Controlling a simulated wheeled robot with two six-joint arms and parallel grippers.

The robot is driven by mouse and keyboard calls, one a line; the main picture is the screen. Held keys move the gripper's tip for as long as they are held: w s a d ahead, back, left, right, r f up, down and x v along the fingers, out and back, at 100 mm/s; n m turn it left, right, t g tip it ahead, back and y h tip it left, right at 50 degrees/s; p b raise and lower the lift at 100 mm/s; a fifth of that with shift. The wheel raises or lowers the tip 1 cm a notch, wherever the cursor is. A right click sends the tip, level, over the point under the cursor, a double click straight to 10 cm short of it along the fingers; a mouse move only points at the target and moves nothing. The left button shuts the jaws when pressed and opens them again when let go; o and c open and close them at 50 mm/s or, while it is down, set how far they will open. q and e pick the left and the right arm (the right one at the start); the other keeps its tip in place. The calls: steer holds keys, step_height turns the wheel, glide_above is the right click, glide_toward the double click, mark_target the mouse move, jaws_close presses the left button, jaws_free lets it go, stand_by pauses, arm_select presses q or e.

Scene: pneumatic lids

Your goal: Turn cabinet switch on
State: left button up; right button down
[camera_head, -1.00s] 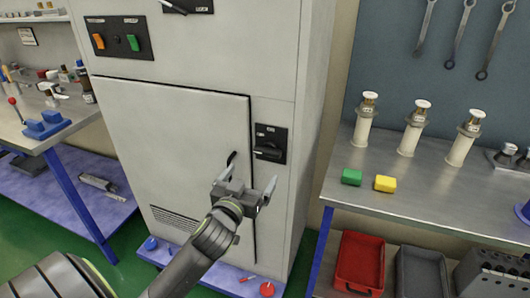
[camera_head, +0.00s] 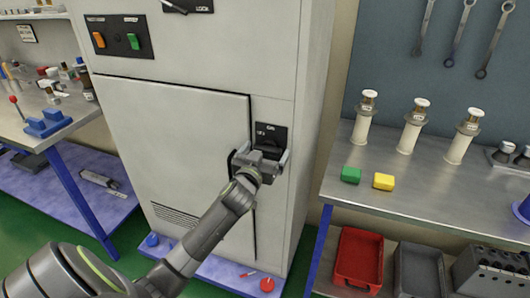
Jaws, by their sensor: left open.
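The grey cabinet (camera_head: 175,120) stands in the middle of the view. Its switch (camera_head: 268,136) is a black plate with a dark handle, beside the door's right edge. My left gripper (camera_head: 265,156) is open at the switch, with one finger on each side of the lower part of the plate. The gripper hides most of the switch handle, so I cannot tell whether the fingers touch it or how it is turned. My right gripper is not in view.
A panel with orange and green switches (camera_head: 118,38) is on the upper cabinet. On the right, a metal bench (camera_head: 440,185) holds white cylinders, a green block (camera_head: 350,175) and a yellow block (camera_head: 384,181). A red bin (camera_head: 358,262) sits below. Another bench (camera_head: 50,125) is on the left.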

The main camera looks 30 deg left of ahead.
arm_select(q)
steer(key=c, duration=1)
steer(key=shift+m, duration=0.4)
steer(key=m+p, duration=0.2)
steer(key=m, duration=0.1)
steer(key=shift+d+m, duration=0.1)
steer(key=shift+m, duration=0.2)
steer(key=m+p, duration=0.2)
steer(key=m, duration=0.2)
steer(key=shift+m, duration=0.3)
steer(key=m+p, duration=0.2)
steer(key=m, duration=0.3)
steer(key=shift+d+f+p, duration=0.1)
steer(key=shift+f+p, duration=0.05)
steer(key=shift+p, duration=0.2)
steer(key=shift+f+m+p, duration=0.15)
steer(key=shift+m+p, duration=0.45)
steer(key=shift+m, duration=1.4)
